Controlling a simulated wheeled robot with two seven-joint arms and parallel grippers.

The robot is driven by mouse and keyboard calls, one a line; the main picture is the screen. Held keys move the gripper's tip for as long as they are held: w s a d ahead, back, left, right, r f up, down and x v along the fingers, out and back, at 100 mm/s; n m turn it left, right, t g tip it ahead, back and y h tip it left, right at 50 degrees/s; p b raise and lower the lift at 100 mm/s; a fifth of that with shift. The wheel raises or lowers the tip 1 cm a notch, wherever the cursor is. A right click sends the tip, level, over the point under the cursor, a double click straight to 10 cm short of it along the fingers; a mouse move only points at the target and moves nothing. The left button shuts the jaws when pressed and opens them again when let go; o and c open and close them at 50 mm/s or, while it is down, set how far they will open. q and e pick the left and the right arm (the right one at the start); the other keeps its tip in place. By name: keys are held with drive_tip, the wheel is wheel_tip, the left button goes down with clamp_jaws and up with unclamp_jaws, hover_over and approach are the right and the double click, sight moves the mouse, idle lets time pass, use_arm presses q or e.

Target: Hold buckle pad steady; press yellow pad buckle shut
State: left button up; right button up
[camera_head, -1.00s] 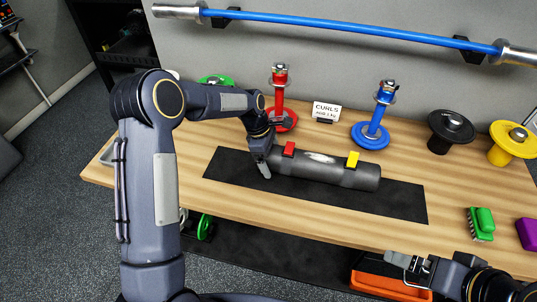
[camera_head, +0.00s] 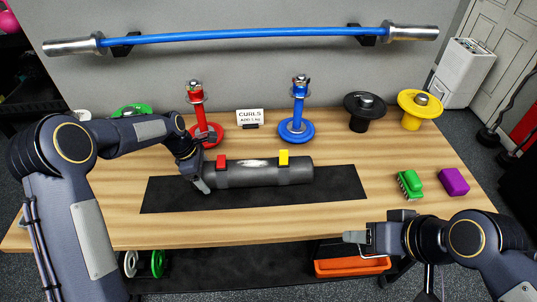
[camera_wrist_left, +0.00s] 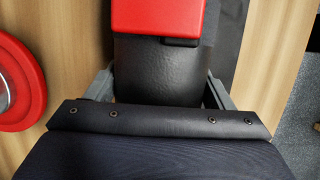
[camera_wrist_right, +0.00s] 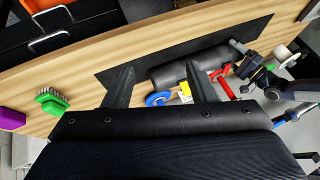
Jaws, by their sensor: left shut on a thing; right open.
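The dark grey buckle pad (camera_head: 262,174) is a roll lying on a black mat (camera_head: 335,190) on the wooden bench. A red buckle (camera_head: 221,161) sits near its left end and the yellow pad buckle (camera_head: 284,157) near its right end, standing up from the top. My left gripper (camera_head: 203,182) is shut on the pad's left end. In the left wrist view its fingers (camera_wrist_left: 160,88) flank the pad (camera_wrist_left: 158,70) below the red buckle (camera_wrist_left: 158,18). My right gripper (camera_head: 352,238) is open and empty at the bench's front edge, right of and nearer than the yellow buckle.
Red (camera_head: 196,110) and blue (camera_head: 299,110) posts with discs and a sign (camera_head: 250,117) stand behind the pad. Black (camera_head: 364,110) and yellow (camera_head: 420,108) spools stand back right. A green brush (camera_head: 410,184) and purple block (camera_head: 454,181) lie right. An orange bin (camera_head: 352,267) is below.

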drive_tip(key=w+r+n, duration=0.1)
drive_tip(key=w+n, duration=0.2)
drive_tip(key=w+a+r+n, duration=0.1)
drive_tip(key=w+n, duration=0.2)
drive_tip(key=w, duration=0.1)
drive_tip(key=w+a+r+n, duration=0.1)
drive_tip(key=w+n, duration=0.2)
drive_tip(key=w, duration=0.1)
drive_tip(key=shift+r, duration=0.1)
drive_tip(key=c, duration=0.9)
drive_tip(key=w+a+n, duration=0.1)
drive_tip(key=w+n, duration=0.2)
drive_tip(key=w+a+n, duration=0.2)
drive_tip(key=w, duration=0.1)
drive_tip(key=w+a+n, duration=0.2)
drive_tip(key=w+n, duration=0.1)
drive_tip(key=shift+w+a+n, duration=0.25)
drive_tip(key=shift+w+n, duration=0.05)
clamp_jaws()
